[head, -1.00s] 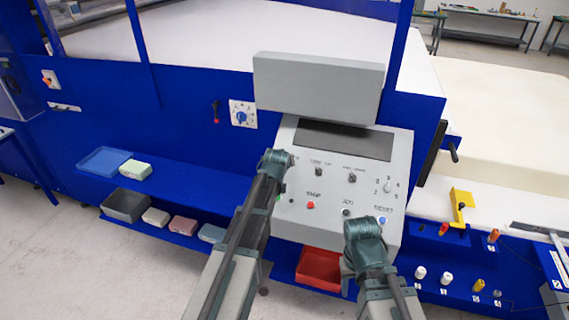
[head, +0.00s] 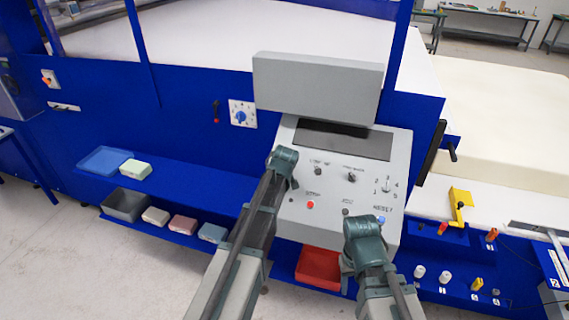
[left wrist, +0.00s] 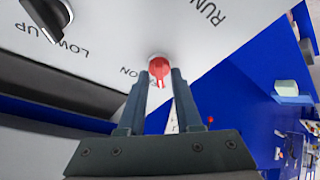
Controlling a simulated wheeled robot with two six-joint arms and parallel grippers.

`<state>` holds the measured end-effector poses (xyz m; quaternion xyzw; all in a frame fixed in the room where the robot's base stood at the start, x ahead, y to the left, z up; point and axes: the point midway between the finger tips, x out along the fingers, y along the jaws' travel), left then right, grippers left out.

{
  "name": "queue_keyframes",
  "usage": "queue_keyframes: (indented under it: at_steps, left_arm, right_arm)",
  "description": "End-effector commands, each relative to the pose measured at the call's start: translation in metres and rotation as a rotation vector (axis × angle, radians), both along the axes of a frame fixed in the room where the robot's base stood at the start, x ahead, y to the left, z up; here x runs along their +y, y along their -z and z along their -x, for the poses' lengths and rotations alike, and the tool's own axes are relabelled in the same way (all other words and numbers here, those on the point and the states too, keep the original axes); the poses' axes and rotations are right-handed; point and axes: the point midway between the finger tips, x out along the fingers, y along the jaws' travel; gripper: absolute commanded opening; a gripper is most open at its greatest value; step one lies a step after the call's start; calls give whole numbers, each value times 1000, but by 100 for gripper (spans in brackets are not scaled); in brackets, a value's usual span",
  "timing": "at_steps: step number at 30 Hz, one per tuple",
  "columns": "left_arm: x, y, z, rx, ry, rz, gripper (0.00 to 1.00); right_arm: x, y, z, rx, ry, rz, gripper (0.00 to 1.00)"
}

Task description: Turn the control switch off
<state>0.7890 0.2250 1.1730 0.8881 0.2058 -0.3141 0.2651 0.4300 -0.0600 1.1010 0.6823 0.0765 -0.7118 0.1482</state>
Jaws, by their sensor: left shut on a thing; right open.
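The control panel (head: 330,190) is a grey sloped box with knobs and buttons. My left gripper (head: 284,160) is at its upper left edge and hides what is under it in the head view. In the left wrist view my left gripper (left wrist: 162,82) has its fingertips closed around a small red switch (left wrist: 160,67) on the panel face. The label beside it is partly covered and ends in "ON". My right gripper (head: 362,228) is open and empty over the panel's lower right, by the blue reset button (head: 381,220); its fingertips are hard to see.
A red stop button (head: 310,205) and black knobs are on the panel. A grey screen housing (head: 318,88) stands above it. A red bin (head: 319,268) is below. A blue shelf (head: 170,185) with bins and blocks lies left.

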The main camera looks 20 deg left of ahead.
Motion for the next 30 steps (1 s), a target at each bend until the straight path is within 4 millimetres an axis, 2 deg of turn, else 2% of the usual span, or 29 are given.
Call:
queue_keyframes:
  at_steps: [4, 5, 6, 14, 20, 26, 30]
  left_arm:
    - [0, 1, 1, 3, 0, 2, 0]
    - [0, 1, 1, 3, 0, 2, 35]
    - [0, 1, 1, 3, 0, 2, 42]
    - [0, 0, 1, 2, 1, 1, 42]
    - [-2, -7, 7, 1, 0, 1, 42]
    - [-7, -28, 27, 1, 0, 1, 42]
    - [-13, -48, 48, 2, 1, 0, 42]
  right_arm:
    - [0, 0, 0, 0, 0, 0, 50]
    - [0, 0, 0, 0, 0, 0, 50]
    - [0, 0, 0, 0, 0, 0, 50]
    - [0, 0, 0, 0, 0, 0, 50]
    - [0, -8, 0, 0, 0, 0, 50]
    - [0, -28, 0, 1, 1, 0, 50]
    - [0, -48, 0, 1, -1, 0, 50]
